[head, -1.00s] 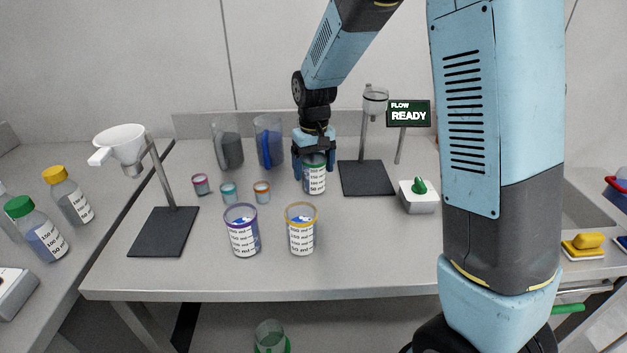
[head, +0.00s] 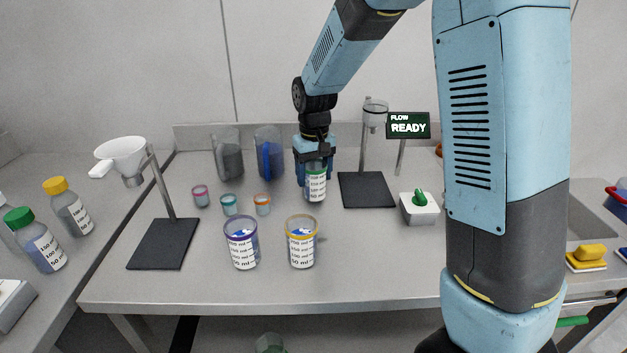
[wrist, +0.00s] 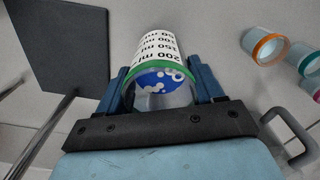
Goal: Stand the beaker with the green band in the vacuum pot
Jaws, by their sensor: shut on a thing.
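The beaker with the green band (head: 316,187) is upright between the fingers of my gripper (head: 315,168), toward the back middle of the bench. It has a white volume label. In the wrist view the beaker (wrist: 160,68) sits between both blue fingers of my gripper (wrist: 160,88), with blue contents and white spots inside. My gripper is shut on it. I cannot tell whether its base touches the bench. I cannot make out a vacuum pot for certain; a clear greenish vessel (head: 270,344) below the bench's front edge is cut off by the picture.
Purple-banded (head: 241,250) and yellow-banded (head: 301,250) beakers stand in front. Small cups (head: 230,204) and two jugs (head: 228,155) are to the left. A dark stand base (head: 366,190) and a white box with a green knob (head: 419,208) are to the right. The bench front is clear.

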